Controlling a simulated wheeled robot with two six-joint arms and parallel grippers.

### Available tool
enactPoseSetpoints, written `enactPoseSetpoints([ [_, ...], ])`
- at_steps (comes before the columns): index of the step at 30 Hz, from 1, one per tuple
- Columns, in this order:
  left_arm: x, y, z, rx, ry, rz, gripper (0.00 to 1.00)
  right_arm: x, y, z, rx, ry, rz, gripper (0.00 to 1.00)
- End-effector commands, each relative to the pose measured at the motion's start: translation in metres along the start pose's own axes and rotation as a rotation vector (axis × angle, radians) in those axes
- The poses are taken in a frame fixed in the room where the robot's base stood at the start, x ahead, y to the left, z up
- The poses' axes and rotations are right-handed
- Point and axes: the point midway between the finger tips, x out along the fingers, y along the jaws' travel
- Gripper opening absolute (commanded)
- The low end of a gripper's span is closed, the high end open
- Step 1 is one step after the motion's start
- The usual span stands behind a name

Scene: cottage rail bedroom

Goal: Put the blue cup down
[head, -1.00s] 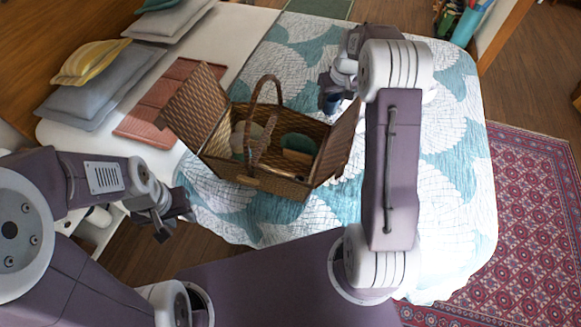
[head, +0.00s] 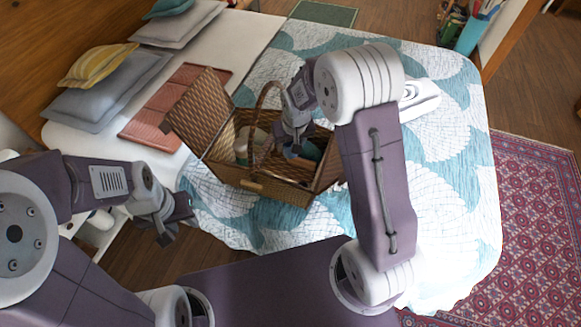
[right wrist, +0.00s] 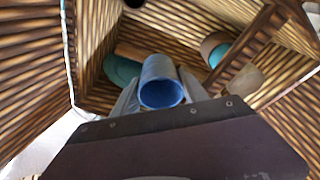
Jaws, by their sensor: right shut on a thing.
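The blue cup (right wrist: 161,84) sits between the fingers of my right gripper (right wrist: 158,98) in the right wrist view, its open mouth facing the camera. The gripper is shut on it. In the head view my right gripper (head: 297,148) points down over the open wicker picnic basket (head: 262,187), and the cup is hidden there. The right wrist view shows the basket's woven walls (right wrist: 97,50) around the cup; whether the cup touches the bottom I cannot tell. My left gripper (head: 178,218) is empty beside the bed, left of the basket, with its fingers apart.
A teal round item (right wrist: 121,70) and a teal-and-brown item (right wrist: 216,48) lie in the basket near the cup. The basket's arched handle (head: 260,115) and raised lid (head: 200,108) stand close to my right arm. Free quilt (head: 450,170) lies to the right.

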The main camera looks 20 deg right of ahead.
Motion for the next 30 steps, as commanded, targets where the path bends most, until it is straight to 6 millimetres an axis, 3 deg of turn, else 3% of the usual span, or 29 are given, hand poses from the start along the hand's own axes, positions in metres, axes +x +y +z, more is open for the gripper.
enactPoseSetpoints([
  [9, 0.011, 0.0, 0.001, 0.0, 0.0, 0.0, 0.36, 0.07, 0.0, 0.02, -0.001, -0.003, 0.001, 0.02],
  [13, 0.013, 0.0, 0.001, 0.0, 0.0, 0.0, 0.36, 0.084, 0.0, 0.023, 0.0, -0.001, 0.0, 0.02],
  [20, 0.014, 0.0, 0.002, 0.0, 0.0, 0.0, 0.36, 0.089, 0.001, 0.024, -0.001, 0.0, 0.001, 0.02],
  [27, 0.028, -0.001, 0.003, 0.0, 0.0, 0.0, 0.36, 0.126, 0.0, 0.035, 0.0, -0.001, 0.0, 0.02],
  [30, 0.026, -0.001, 0.003, 0.0, 0.0, 0.0, 0.36, 0.124, 0.0, 0.034, -0.001, 0.001, 0.0, 0.02],
])
